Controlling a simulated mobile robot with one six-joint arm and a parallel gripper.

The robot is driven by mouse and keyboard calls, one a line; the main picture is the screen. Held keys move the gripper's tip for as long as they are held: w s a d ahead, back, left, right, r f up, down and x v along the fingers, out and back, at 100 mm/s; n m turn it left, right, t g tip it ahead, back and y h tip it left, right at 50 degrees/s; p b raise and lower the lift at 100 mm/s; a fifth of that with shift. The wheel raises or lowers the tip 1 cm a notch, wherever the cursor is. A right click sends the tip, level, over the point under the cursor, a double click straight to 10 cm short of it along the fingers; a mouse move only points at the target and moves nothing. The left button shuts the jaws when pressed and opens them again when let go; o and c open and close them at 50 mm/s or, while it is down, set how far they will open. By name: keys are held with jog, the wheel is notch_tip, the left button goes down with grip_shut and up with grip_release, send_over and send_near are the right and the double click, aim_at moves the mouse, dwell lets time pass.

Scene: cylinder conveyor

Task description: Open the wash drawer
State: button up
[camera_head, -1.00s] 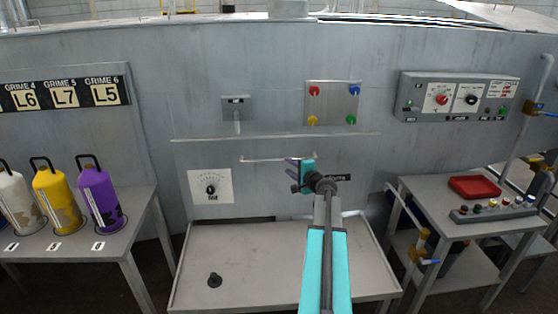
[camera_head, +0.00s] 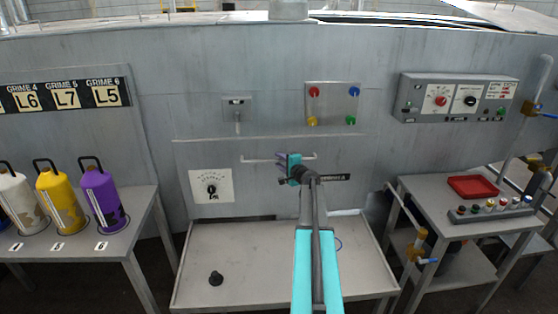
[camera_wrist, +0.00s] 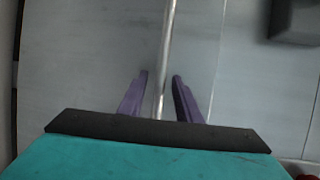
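The wash drawer's grey front (camera_head: 240,180) is set in the wall above the sink-like table and looks closed. A thin horizontal handle bar (camera_head: 252,161) runs across it. My gripper (camera_head: 284,160) is at the bar's middle, hiding part of it. In the wrist view, the two purple fingers of my gripper (camera_wrist: 160,76) are apart, with the metal handle bar (camera_wrist: 168,45) running between them. Gaps show on both sides of the bar, so the fingers are not closed on it. Whether the bar is deep between the fingers is hard to tell.
A dial plate (camera_head: 211,187) is on the drawer front's left. Colored canisters (camera_head: 100,198) stand at left. A side table with a red tray (camera_head: 473,187) is at right.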

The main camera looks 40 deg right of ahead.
jog(key=shift+w+d+f, duration=0.1)
jog(key=shift+w+d, duration=0.05)
jog(key=shift+w, duration=0.2)
jog(key=shift+c, duration=0.3)
grip_shut()
